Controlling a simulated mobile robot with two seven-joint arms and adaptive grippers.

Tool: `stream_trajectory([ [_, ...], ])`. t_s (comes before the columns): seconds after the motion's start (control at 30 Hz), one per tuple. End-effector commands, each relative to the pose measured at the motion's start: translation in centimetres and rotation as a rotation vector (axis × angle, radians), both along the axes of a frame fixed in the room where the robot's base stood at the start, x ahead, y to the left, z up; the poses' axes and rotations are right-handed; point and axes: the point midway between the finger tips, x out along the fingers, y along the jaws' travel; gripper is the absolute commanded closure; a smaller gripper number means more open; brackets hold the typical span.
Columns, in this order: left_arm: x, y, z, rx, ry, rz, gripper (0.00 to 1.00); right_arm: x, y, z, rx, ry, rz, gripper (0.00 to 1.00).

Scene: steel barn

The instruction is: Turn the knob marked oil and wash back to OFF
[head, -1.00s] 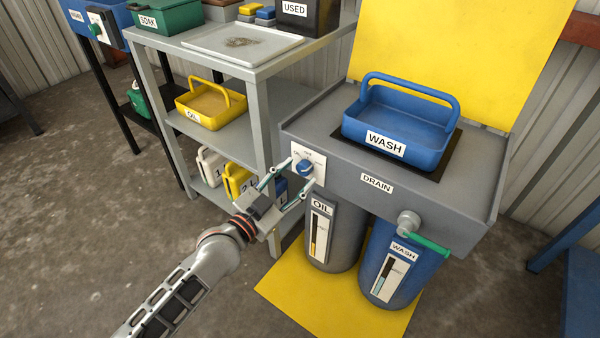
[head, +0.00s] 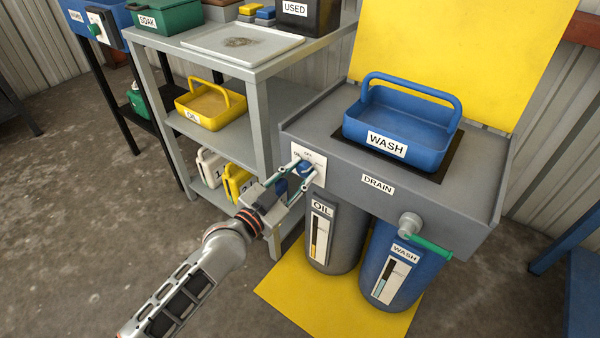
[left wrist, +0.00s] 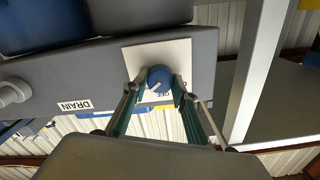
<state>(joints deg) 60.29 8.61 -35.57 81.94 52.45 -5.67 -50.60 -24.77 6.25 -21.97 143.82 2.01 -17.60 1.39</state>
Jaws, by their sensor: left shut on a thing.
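The blue knob (head: 305,167) sits on a white plate (head: 318,158) at the left end of the grey sink unit's front. My left gripper (head: 302,170) reaches it from the front, with one finger on each side, shut on it. In the left wrist view the blue knob (left wrist: 159,78) lies between the fingertips (left wrist: 157,84). The OFF lettering on the plate shows close beside it, partly covered. A pale pointer line shows on the knob, but its exact setting is hard to tell. The OIL and WASH lettering on the plate is not clearly readable. My right gripper is not in view.
A blue WASH basket (head: 430,147) stands on the sink unit. Below are a grey OIL drum (head: 343,238) and a blue WASH drum (head: 410,257). A green-handled drain valve (head: 428,245) sticks out at the right. A grey shelf rack (head: 262,120) stands close at left.

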Motion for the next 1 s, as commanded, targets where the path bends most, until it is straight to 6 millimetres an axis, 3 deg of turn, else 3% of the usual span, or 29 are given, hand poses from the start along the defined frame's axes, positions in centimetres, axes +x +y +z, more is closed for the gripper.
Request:
stream_trajectory([
  [1.0,0.0,0.1,-0.1,-0.628,0.459,0.001,0.94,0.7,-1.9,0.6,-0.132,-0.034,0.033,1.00],
])
